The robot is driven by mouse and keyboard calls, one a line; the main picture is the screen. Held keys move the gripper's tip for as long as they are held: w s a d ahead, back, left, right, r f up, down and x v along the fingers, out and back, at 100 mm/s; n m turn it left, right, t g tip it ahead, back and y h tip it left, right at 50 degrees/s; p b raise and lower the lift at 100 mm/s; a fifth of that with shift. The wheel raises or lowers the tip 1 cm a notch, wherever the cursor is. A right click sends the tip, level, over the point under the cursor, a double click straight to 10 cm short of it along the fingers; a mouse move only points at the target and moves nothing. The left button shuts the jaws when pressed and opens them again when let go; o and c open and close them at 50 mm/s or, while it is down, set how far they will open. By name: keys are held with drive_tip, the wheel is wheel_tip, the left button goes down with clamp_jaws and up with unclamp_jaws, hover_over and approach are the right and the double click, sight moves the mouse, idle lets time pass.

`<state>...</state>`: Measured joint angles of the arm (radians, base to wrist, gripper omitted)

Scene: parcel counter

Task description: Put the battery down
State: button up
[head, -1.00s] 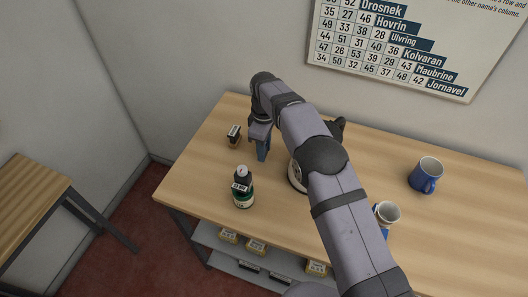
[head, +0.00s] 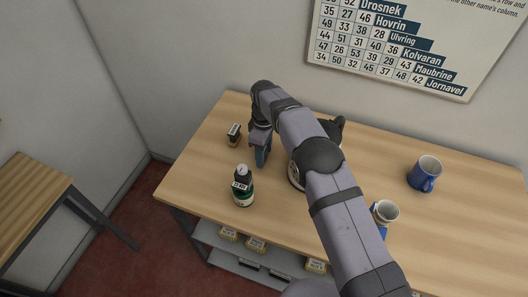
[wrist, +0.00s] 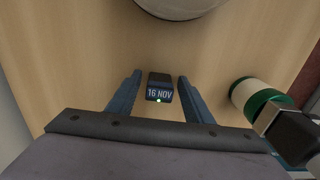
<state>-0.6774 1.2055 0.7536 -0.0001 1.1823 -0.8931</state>
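The battery (wrist: 160,88) is a small dark block with a "16 NOV" label and a small greenish light. In the wrist view it is between the two blue fingers of my gripper (wrist: 160,76). A strip of wood shows on each side of it, so the fingers look open and apart from it. In the head view my gripper (head: 262,164) points down over the left part of the table (head: 205,165), and the battery is hidden behind it. I cannot tell whether the battery's underside touches the wood.
A green-and-white bottle with a dark top (head: 243,187) stands close in front of my gripper. A small black-topped block (head: 234,134) stands to the left. A round pale vessel (wrist: 178,8) is on the other side.

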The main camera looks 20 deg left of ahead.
wheel_tip(320, 180, up, 11)
drive_tip(key=shift+f+b, duration=0.2)
drive_tip(key=shift+b, duration=1.05)
drive_tip(key=shift+r, duration=0.9)
drive_tip(key=w+d+r+m+t+h+p, duration=0.25)
drive_tip(key=d+r+p, duration=0.35)
drive_tip(key=d+r, duration=1)
drive_tip(key=s+d+f+m+g+b, duration=0.2)
drive_tip(key=s+d+f+m, duration=0.45)
drive_tip(key=s+d, duration=0.4)
drive_tip(key=s+d+f+m+g+b, duration=0.1)
drive_tip(key=s+d+f+m+b, duration=0.1)
drive_tip(key=s+d+f+m, duration=0.65)
drive_tip(key=s+d+f+y+b, duration=0.1)
drive_tip(key=s+f+y, duration=0.1)
drive_tip(key=s+f, duration=0.3)
drive_tip(key=shift+s+d+f+b, duration=0.2)
drive_tip(key=shift+s+d+b, duration=0.2)
drive_tip(key=shift+s, duration=0.6)
